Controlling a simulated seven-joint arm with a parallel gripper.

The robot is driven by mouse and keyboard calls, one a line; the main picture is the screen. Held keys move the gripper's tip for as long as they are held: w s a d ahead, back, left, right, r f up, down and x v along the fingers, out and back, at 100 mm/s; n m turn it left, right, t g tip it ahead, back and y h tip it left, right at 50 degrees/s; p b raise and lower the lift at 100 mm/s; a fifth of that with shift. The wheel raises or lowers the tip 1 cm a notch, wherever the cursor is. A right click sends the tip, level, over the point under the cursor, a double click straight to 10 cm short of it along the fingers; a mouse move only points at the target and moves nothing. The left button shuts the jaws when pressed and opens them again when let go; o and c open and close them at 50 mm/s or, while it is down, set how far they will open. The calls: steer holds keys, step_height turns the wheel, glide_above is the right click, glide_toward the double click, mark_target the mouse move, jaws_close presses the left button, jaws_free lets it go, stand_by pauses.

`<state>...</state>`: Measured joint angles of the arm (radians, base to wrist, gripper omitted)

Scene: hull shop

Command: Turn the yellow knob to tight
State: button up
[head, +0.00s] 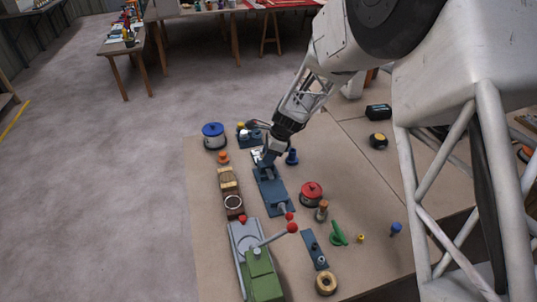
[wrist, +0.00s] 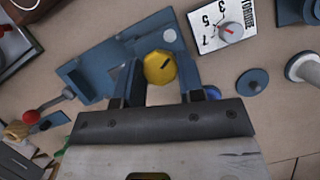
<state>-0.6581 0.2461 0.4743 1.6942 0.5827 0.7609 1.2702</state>
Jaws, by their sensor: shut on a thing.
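The yellow knob (wrist: 157,70) has a short dark mark on top and sits at a blue fixture (wrist: 100,66) in the wrist view. My gripper (wrist: 162,84) is shut on it, with one blue finger on each side. A white torque card (wrist: 222,24) with the numbers 3, 5 and 7 and a small red pointer lies beyond the right finger. In the head view my gripper (head: 269,158) reaches down to the far end of the blue fixture (head: 272,196). It hides the knob there.
A blue-lidded pot (head: 214,136) stands to the left and a red-lidded pot (head: 311,193) to the right. A green machine (head: 262,277) with red-balled levers is at the front. In the wrist view a blue disc (wrist: 252,81) lies to the right.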

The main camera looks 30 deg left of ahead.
steer(key=o, duration=0.9)
steer(key=v, duration=0.7)
steer(key=shift+r, duration=0.35)
steer(key=shift+w+d, duration=0.1)
